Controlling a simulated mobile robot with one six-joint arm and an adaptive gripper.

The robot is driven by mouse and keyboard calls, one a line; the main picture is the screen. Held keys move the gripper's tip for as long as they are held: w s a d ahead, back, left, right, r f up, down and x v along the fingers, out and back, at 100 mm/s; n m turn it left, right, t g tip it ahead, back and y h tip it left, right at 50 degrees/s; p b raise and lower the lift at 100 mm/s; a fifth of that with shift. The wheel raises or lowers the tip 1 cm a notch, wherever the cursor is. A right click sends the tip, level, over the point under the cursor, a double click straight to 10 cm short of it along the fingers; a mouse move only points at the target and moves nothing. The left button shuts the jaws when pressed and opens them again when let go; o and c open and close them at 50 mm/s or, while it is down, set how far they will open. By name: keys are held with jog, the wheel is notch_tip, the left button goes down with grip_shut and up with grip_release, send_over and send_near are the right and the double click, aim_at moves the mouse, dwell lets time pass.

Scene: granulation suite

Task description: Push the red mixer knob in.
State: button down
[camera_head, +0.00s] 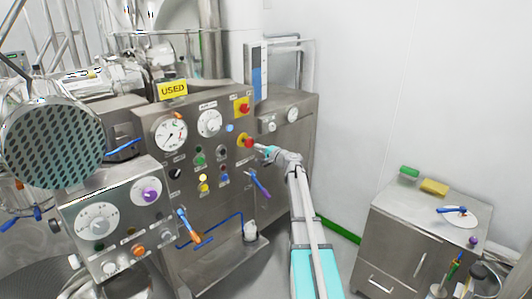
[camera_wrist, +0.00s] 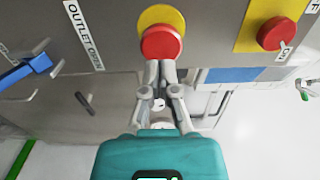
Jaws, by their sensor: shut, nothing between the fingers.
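A round red knob (camera_wrist: 162,43) with a yellow disc behind it stands out from the steel control panel. It also shows in the head view, at the right side of the panel (camera_head: 248,141). My gripper (camera_wrist: 161,64) is shut and empty, with its fingertips right at the lower edge of this knob in the wrist view. I cannot tell whether they touch it. In the head view my gripper (camera_head: 262,150) is just right of the knob. A second red knob (camera_wrist: 277,33) on a square yellow plate sits to the right in the wrist view, and above in the head view (camera_head: 243,107).
The panel carries dials (camera_head: 170,133), small buttons and a blue-handled lever (camera_head: 259,184) below my gripper. A yellow "USED" sign (camera_head: 173,89) stands on top. A steel cabinet (camera_head: 412,236) with small items stands at the right, with open floor between.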

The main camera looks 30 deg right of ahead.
aim_at(250, 142)
jog(key=shift+x, duration=1.55)
jog(key=shift+x, duration=1)
jog(key=shift+w+r, duration=0.1)
jog(key=shift+r, duration=0.25)
jog(key=shift+s+d+f, duration=0.1)
jog(key=shift+s+f, duration=0.15)
jog(key=shift+s, duration=0.5)
jog(key=v, duration=1.3)
jog(key=shift+s+d, duration=0.15)
jog(key=shift+s, duration=0.05)
jog(key=shift+r, duration=0.15)
